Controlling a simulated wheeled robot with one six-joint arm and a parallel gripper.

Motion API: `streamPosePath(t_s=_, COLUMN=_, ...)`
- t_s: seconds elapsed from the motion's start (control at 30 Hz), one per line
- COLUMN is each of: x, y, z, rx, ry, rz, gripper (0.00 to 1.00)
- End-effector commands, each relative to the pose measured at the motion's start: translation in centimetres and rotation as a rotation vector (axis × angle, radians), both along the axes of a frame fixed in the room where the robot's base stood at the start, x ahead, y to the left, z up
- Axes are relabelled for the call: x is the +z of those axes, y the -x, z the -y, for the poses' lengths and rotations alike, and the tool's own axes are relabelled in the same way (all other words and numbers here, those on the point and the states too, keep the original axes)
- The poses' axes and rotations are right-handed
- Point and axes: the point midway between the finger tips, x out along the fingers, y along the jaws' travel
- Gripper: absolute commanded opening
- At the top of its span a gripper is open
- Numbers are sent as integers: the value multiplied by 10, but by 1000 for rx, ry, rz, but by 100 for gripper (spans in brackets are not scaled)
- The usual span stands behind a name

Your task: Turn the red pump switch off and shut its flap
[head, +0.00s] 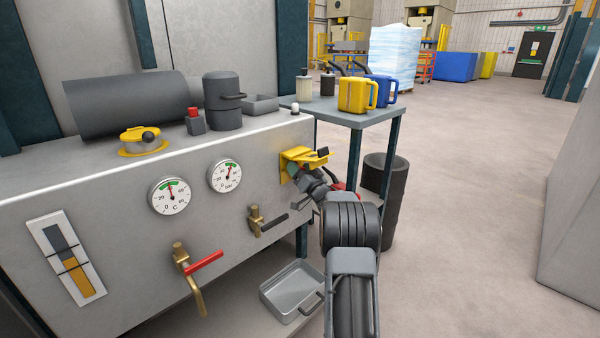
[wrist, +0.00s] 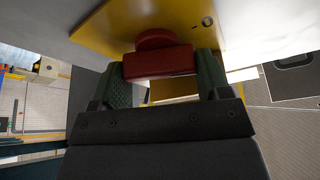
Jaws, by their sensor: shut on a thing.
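The red pump switch (wrist: 160,62) sits on a yellow plate (wrist: 195,22) in the wrist view. My gripper (wrist: 163,80) is shut on it, one green-padded finger at each side. In the wrist view the switch's bar lies crosswise; I cannot tell whether it stands at on or off. In the head view, the yellow switch housing (head: 290,160) is at the right end of the grey tank's front. Its yellow flap (head: 318,155) sticks outward, open, above my gripper (head: 298,174). The red switch is hidden there behind my gripper.
A red-handled valve (head: 204,262) and a black-handled valve (head: 270,224) stick out of the tank front, left of my arm. A side table (head: 375,115) with yellow and blue jugs and a dark bin (head: 378,175) stand behind.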

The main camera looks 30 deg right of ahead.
Motion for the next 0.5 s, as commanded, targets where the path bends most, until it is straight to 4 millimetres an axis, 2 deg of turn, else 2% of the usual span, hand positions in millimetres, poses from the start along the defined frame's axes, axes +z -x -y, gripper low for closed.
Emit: streamPosePath(t_s=0.5, x=-1, y=0, z=0, rx=0, ry=320, rz=59, gripper=47)
